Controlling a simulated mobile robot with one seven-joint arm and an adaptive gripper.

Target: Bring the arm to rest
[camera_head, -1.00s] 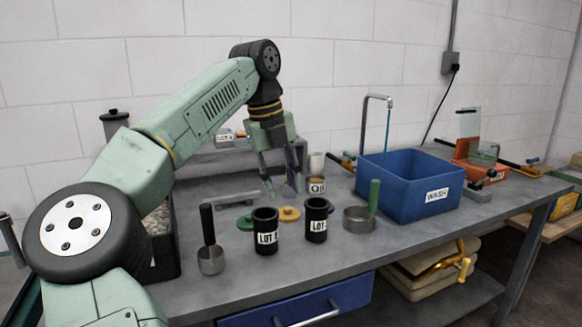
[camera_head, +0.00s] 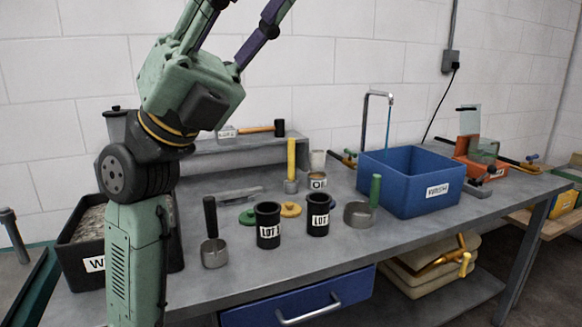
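My arm (camera_head: 138,255) is raised and folded upright on the left side of the picture. My gripper (camera_head: 243,12) points up at the top edge, well above the table. Its two fingers are spread apart with nothing between them, and their tips run out of the picture. The wall shows between the fingers. My gripper touches none of the things on the table.
The grey table (camera_head: 400,232) holds two black LOT cups (camera_head: 268,232), a yellow-handled tool (camera_head: 291,165), metal scoops (camera_head: 214,253), green and yellow lids, and a blue WASH basin (camera_head: 400,195). A black bin (camera_head: 75,250) stands left behind my arm. The upper air is clear.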

